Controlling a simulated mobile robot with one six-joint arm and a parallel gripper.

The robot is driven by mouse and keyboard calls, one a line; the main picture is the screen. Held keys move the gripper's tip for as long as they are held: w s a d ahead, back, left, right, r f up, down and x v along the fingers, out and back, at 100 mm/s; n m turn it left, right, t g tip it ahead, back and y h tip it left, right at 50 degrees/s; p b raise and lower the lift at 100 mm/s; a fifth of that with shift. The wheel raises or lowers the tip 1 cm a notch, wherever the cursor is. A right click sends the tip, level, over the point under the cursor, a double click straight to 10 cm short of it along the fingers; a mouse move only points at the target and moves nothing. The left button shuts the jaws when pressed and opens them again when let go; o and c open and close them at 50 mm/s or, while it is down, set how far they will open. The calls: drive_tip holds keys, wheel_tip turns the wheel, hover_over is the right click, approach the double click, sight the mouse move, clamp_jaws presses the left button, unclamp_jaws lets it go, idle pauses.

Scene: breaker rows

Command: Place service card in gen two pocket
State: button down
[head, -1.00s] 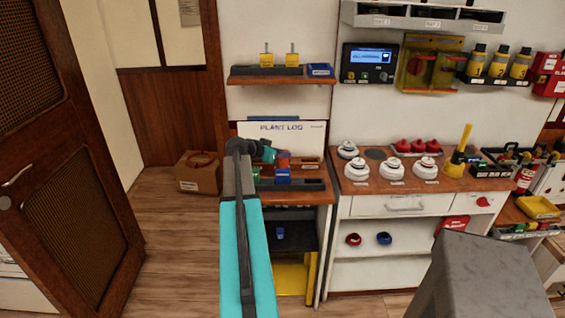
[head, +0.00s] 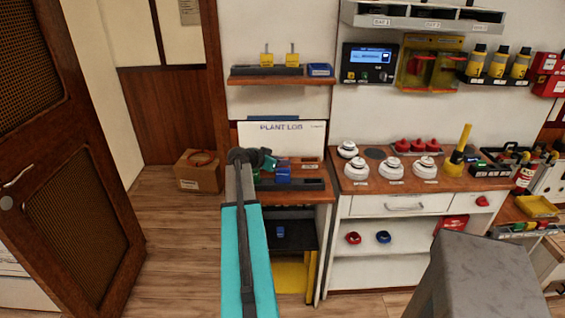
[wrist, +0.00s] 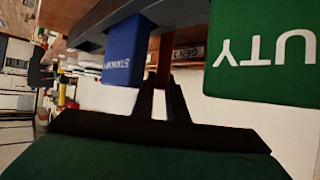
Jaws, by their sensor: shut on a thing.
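My gripper (wrist: 162,82) is shut on a narrow reddish-brown card (wrist: 165,58), taken to be the service card. It shows nearly edge-on in the wrist view, and its lower end is hard to make out. A blue STANDBY card (wrist: 122,52) is just left of my fingers, its lettering upside down. A large green DUTY card (wrist: 262,50) is at the right. A partly hidden GEN label (wrist: 190,53) shows behind the fingers; its number is unclear. In the head view, my gripper (head: 271,162) is over the rack on the desk, beside the blue card (head: 283,174).
The dark rack (head: 308,185) runs along the desk below the PLANT LOG board (head: 283,137). White detectors (head: 391,169) stand on the counter at right. A shelf (head: 260,81) hangs above. A cardboard box (head: 198,172) is on the floor at left.

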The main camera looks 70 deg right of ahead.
drive_tip(key=shift+f, duration=0.15)
drive_tip(key=c, duration=2)
unclamp_jaws()
drive_tip(key=shift+a+r, duration=0.1)
drive_tip(key=shift+r, duration=0.15)
drive_tip(key=b+v, duration=0.3)
drive_tip(key=v, duration=0.8)
drive_tip(key=shift+w+a+r, duration=0.15)
drive_tip(key=shift+a, duration=0.15)
